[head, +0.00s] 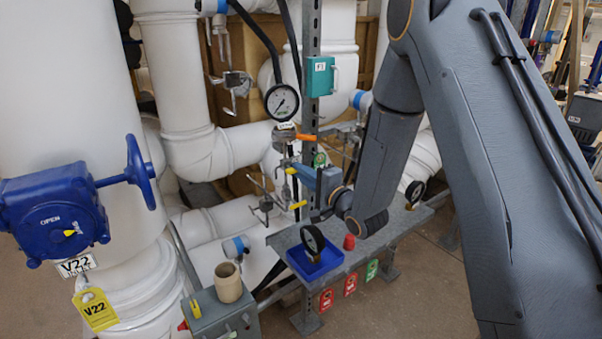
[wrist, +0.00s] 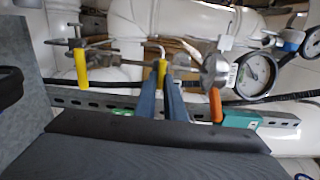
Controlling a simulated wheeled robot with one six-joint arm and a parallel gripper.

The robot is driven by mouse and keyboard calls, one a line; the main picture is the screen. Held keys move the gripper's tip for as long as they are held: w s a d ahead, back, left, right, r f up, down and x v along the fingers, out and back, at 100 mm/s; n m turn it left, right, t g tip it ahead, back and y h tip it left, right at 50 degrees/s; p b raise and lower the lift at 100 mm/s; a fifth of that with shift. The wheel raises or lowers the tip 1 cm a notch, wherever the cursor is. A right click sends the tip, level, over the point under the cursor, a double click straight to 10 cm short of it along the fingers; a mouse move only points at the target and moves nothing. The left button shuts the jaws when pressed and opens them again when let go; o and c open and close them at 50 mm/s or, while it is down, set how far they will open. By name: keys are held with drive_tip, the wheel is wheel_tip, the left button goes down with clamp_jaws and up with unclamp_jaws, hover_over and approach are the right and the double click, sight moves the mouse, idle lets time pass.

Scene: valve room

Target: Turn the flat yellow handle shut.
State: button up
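Two yellow handles show in the wrist view: one at left (wrist: 81,68) and one in the middle (wrist: 161,75). In the head view one yellow handle (head: 297,205) sits low on the thin pipework, and a second yellow piece (head: 291,170) shows at my fingertips. My gripper (head: 308,174) reaches in from the right. In the wrist view the fingers of my gripper (wrist: 161,84) lie on both sides of the middle yellow handle, with its end between them. The gap is very narrow; I cannot tell whether they touch it. The fingers partly hide its lower end.
An orange handle (wrist: 215,105) is close right of my fingers in the wrist view. A pressure gauge (head: 282,101) and a steel post (head: 311,60) stand near. Below, a bench (head: 375,240) carries a blue tray (head: 315,262) and a red cone (head: 349,242).

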drive_tip(key=o, duration=0.4)
drive_tip(key=shift+o, duration=0.2)
drive_tip(key=shift+d, duration=0.1)
drive_tip(key=b+v, duration=0.2)
drive_tip(key=v, duration=0.5)
drive_tip(key=shift+s+d, duration=0.2)
drive_tip(key=shift+s, duration=0.15)
